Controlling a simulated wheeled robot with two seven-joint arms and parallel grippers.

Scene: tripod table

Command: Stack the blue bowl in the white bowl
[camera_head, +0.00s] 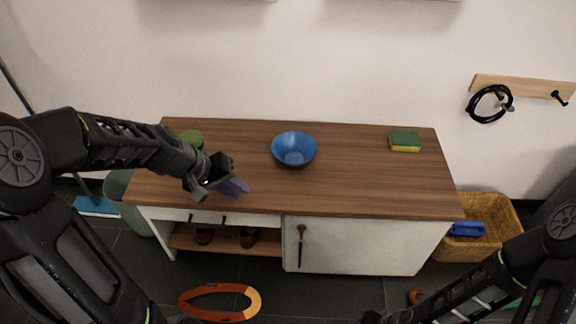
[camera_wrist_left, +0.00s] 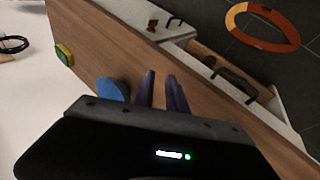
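The blue bowl (camera_head: 294,149) stands upright on the wooden top of the cabinet (camera_head: 350,185), near its middle. Part of it also shows in the left wrist view (camera_wrist_left: 110,90), beside my fingers. I see no white bowl in either view. My left gripper (camera_head: 236,187) is over the left part of the cabinet top, to the left of the blue bowl and apart from it. In the left wrist view its two purple fingers (camera_wrist_left: 162,76) are apart with nothing between them. My right arm comes in at lower right; its fingers are not visible.
A green and yellow sponge (camera_head: 405,141) lies at the back right of the top. A green object (camera_head: 192,138) stands at the back left, partly hidden by my left arm. The top between bowl and sponge is clear. A wicker basket (camera_head: 482,225) stands to the right on the floor.

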